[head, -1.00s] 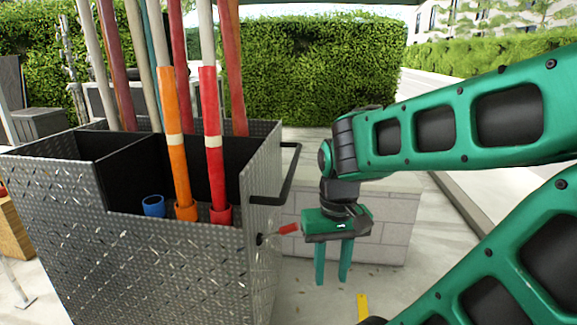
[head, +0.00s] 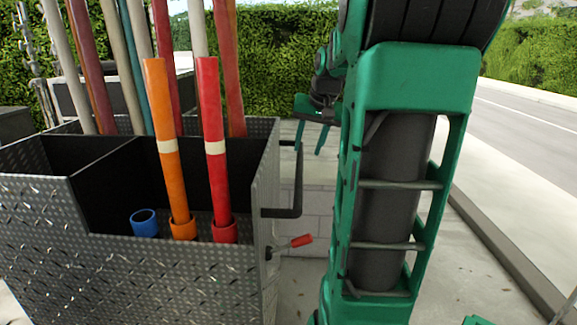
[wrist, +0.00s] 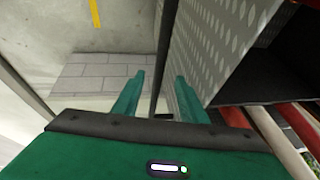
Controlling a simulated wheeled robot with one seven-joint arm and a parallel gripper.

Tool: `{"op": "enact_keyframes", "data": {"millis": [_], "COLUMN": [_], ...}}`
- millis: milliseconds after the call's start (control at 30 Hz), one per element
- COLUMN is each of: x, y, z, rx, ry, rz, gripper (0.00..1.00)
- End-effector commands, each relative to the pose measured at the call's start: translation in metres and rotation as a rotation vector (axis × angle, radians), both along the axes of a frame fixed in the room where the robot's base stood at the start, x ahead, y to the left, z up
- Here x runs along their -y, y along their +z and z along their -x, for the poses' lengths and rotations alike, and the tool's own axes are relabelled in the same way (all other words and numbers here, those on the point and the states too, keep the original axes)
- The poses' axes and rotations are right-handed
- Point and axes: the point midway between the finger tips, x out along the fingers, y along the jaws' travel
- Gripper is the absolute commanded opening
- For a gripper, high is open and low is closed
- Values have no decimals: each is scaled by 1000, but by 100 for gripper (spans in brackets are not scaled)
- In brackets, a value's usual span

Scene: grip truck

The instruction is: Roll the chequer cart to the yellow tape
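The chequer cart (head: 150,275) is a grey diamond-plate box with dark compartments, at the left of the head view. Its black bar handle (head: 283,212) sticks out from its right side, with a red-tipped lever (head: 301,241) below. My gripper (head: 309,152) is near the handle's upper far end, partly hidden by my arm. In the wrist view my gripper (wrist: 158,78) is open, and the black handle (wrist: 161,50) lines up between its fingers. I cannot tell whether it touches them. The cart's wall (wrist: 215,50) is beside the right finger. The yellow tape (wrist: 95,13) lies on the ground.
Orange, red and other poles (head: 168,140) stand in the cart. A kerb (head: 500,245) and road run along the right. Paving right of the cart is mostly clear.

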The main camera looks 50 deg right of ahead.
Motion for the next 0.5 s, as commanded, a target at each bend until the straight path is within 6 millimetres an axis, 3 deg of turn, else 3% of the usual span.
{"op": "enact_keyframes", "data": {"millis": [167, 500], "x": [6, 12], "y": [-10, -62], "z": [-7, -31], "rx": [6, 4], "ry": [-3, 3], "rz": [-1, -2], "gripper": [39, 39]}}
